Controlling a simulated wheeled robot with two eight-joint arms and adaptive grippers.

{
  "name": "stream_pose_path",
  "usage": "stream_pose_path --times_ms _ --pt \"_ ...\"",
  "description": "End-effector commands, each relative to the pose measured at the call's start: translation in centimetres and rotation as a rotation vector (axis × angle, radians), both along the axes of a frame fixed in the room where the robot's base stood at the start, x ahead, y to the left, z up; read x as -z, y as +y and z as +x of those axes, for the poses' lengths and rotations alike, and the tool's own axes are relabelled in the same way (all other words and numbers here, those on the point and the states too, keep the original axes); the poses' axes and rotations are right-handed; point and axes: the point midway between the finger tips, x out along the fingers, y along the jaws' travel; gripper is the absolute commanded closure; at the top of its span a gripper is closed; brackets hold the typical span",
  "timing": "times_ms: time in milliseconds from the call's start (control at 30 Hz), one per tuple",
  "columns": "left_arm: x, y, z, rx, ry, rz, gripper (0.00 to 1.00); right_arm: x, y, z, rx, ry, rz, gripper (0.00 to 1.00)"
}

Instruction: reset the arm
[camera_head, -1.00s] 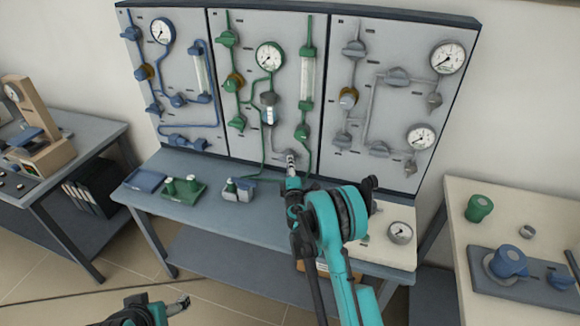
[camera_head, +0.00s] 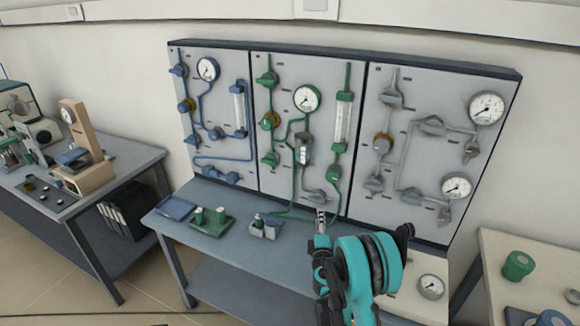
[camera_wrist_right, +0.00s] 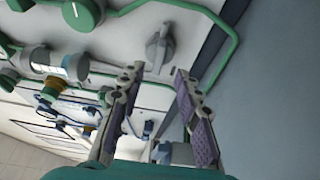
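My right arm comes up from the bottom of the head view, and its gripper (camera_head: 321,220) is in front of the lower part of the green panel section (camera_head: 283,150). In the right wrist view the two purple-padded fingers of the right gripper (camera_wrist_right: 158,74) stand apart with nothing held between them. A grey valve (camera_wrist_right: 160,47) shows beyond the fingertips there, and I see no contact with it. My left gripper is not in view.
A left table (camera_head: 135,165) carries a beige device (camera_head: 85,140). A right table (camera_head: 505,250) holds a green cylinder (camera_head: 518,266).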

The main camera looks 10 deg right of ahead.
Motion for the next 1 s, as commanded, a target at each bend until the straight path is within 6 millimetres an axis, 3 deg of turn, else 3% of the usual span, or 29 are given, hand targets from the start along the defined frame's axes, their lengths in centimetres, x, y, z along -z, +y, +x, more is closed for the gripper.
stream_pose_path --times_ms 133,267,467,700,867,1000 --pt "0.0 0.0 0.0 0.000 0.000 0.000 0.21 -1.8 -0.6 -0.3 0.026 -0.001 0.051 0.66" --pt "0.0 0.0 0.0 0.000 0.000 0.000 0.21 -5.7 -1.9 -1.5 0.087 0.003 0.181 0.66" --pt "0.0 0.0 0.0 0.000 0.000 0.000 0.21 -11.0 -3.9 -5.9 0.213 0.041 0.449 0.66" --pt "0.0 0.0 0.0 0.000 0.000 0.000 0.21 -13.7 -4.2 -14.0 0.353 0.138 0.765 0.66" --pt "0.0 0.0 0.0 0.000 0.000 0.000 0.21 -13.5 -3.0 -20.5 0.434 0.233 0.971 0.66" --pt "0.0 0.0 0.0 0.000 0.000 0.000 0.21 -12.3 -0.9 -26.7 0.494 0.335 1.146 0.66"
